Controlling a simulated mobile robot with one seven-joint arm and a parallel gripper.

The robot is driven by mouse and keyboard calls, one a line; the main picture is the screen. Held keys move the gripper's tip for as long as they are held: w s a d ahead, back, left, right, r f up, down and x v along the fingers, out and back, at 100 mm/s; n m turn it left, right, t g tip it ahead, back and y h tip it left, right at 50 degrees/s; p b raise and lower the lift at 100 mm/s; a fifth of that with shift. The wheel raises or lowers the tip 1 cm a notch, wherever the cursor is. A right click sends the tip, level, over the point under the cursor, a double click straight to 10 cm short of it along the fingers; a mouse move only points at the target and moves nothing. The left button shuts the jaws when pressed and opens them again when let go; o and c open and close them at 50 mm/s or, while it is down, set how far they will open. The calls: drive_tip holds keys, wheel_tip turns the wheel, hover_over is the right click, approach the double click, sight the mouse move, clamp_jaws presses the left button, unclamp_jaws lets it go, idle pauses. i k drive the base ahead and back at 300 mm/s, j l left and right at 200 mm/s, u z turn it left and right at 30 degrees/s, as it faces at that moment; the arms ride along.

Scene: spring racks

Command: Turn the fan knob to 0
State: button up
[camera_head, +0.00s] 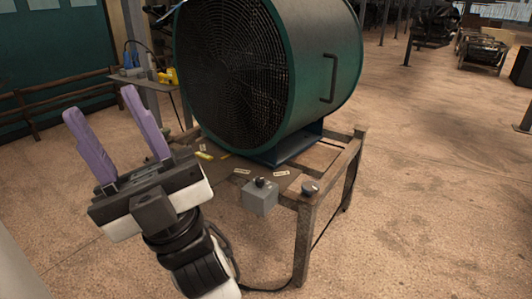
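A large green drum fan (310,70) with a dark round grille (232,75) stands on a wooden table (305,225). A grey control box (260,201) sits at the table's front edge, with a small black knob (261,182) on its top. The number the knob points at is too small to read. My gripper (103,108) is at the left, with its two purple fingers apart, pointing up and empty. It is to the left of the control box and apart from it.
Small labels (281,174) lie on the tabletop. A side table (150,82) with a yellow tool (168,76) stands behind, left. The floor at right is largely clear.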

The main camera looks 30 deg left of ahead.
sight(259, 181)
drive_tip(key=i+j+u, duration=0.2)
drive_tip(key=j, duration=0.25)
drive_tip(key=i+j+u, duration=0.2)
drive_tip(key=j, duration=0.2)
drive_tip(key=i+j+u, duration=0.2)
drive_tip(key=j, duration=0.2)
